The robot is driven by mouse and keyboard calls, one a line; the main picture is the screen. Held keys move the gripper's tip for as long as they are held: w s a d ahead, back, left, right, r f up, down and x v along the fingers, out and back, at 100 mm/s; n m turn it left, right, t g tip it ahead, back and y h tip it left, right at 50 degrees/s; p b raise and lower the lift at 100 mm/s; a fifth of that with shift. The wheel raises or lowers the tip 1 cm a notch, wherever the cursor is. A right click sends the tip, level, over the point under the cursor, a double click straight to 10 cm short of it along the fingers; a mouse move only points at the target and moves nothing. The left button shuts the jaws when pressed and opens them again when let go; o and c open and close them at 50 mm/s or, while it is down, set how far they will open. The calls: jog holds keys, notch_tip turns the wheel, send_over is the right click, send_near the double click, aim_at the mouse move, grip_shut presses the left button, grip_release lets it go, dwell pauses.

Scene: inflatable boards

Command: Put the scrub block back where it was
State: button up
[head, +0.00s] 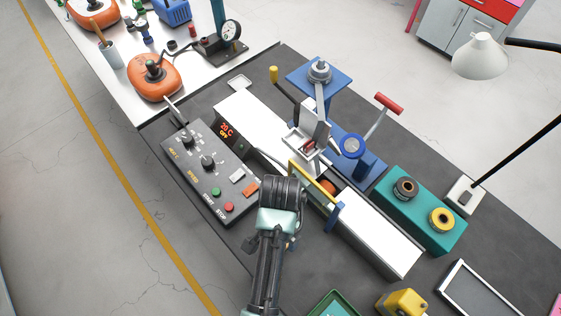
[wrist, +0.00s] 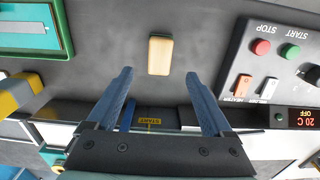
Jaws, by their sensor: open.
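A small tan block (wrist: 160,55), which looks like the scrub block, lies on the dark bench top in the wrist view. My gripper (wrist: 159,74) is open, its two blue fingers spread wide with nothing held. The block appears just beyond and between the fingertips; I cannot tell the height gap. In the head view my arm covers this spot, and the block and fingertips are hidden.
The control panel (head: 208,172) with buttons is beside my arm; it also shows in the wrist view (wrist: 285,60). A yellow guide bar (head: 315,183) crosses the long white-topped unit (head: 375,238). A green tray (head: 335,303) lies at the bench front. Dark bench surrounds the block.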

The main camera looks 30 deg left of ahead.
jog(key=shift+r, duration=1.55)
jog(key=w+r+n+t+y, duration=0.15)
jog(key=w+r+t, duration=0.75)
jog(key=w+r, duration=0.9)
jog(key=w+d+r+t, duration=0.1)
jog(key=d+r+t, duration=0.15)
jog(key=r, duration=0.65)
jog(key=w+d+r+t, duration=0.1)
jog(key=w+r+t, duration=0.15)
jog(key=r, duration=0.65)
jog(key=s+d+r+n+t, duration=0.1)
jog(key=s+d+r+t, duration=0.15)
jog(key=r, duration=0.55)
jog(key=s+d+r+n+t, duration=0.15)
jog(key=r+t, duration=0.25)
jog(key=r, duration=0.4)
jog(key=s+d+r+t, duration=0.2)
jog(key=s+r+t, duration=0.1)
jog(key=s+r, duration=0.3)
jog(key=s+d+r+t+h, duration=0.1)
jog(key=s+r+t, duration=0.3)
jog(key=r, duration=0.6)
jog(key=shift+s+d+r, duration=0.15)
jog(key=shift+s+d, duration=0.2)
jog(key=shift+s, duration=0.65)
jog(key=shift+h, duration=0.25)
